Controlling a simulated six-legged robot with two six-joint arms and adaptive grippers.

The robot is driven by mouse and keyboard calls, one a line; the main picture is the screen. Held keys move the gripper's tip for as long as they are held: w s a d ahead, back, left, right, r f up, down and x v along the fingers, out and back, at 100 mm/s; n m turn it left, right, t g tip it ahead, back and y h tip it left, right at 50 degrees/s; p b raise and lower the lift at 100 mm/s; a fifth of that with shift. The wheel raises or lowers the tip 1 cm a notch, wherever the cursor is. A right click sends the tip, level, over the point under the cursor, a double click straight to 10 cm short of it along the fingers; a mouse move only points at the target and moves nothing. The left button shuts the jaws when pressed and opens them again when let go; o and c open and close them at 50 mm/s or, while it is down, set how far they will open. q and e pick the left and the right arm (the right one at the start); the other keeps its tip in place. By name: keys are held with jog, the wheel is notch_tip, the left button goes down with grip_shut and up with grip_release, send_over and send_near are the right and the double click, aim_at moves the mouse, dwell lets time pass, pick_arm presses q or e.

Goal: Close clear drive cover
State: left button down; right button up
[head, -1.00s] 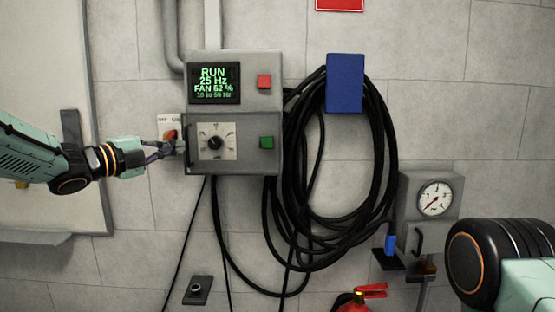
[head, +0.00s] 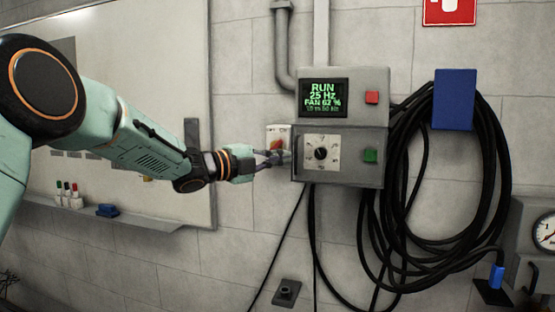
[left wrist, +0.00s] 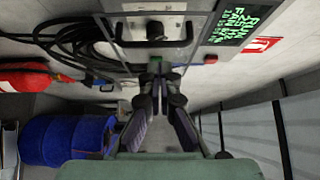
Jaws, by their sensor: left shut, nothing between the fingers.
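The drive box (head: 342,80) hangs on the wall with its green display lit. Its lower section holds the dial knob (head: 321,153), with the clear drive cover (head: 345,175) showing as a grey see-through panel over it. I cannot tell whether the cover lies fully flush. My left gripper (head: 284,157) is shut and empty, at the left edge of the cover; whether it touches is unclear. In the left wrist view, the closed fingertips (left wrist: 160,78) are near the box's green button, and the dial (left wrist: 155,30) shows beyond. My right gripper is out of view.
A small red switch (head: 277,145) sits behind my left fingers. Coiled black cable (head: 377,220) hangs right of the box beside a blue holder (head: 454,99). A whiteboard (head: 150,60) with a tray (head: 150,220) is on the left. A gauge (head: 544,231) is at far right.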

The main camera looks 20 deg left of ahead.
pick_arm(q)
jog(key=w+a, duration=0.2)
jog(key=a, duration=0.8)
jog(key=s+d+f+n+g+y+b, duration=0.1)
jog(key=s+d+f+n+y+b, duration=0.15)
jog(key=s+f+n, duration=0.75)
jog(key=w+d+f+n+g+y+b, duration=0.15)
jog(key=d+f+n, duration=0.25)
jog(key=f, duration=1.5)
jog(key=s+d+f+n+g+y+b, duration=0.1)
jog(key=s+d+f+n+y+b, duration=0.2)
jog(key=s+f+n, duration=0.75)
jog(key=s+d+f+g+y+b, duration=0.1)
jog(key=s+f+g+b, duration=1)
jog(key=s+f, duration=2.2)
jog(key=s+n+y, duration=0.1)
jog(key=s+y, duration=0.1)
jog(key=shift+s+d, duration=0.35)
jog(key=shift+s, duration=0.05)
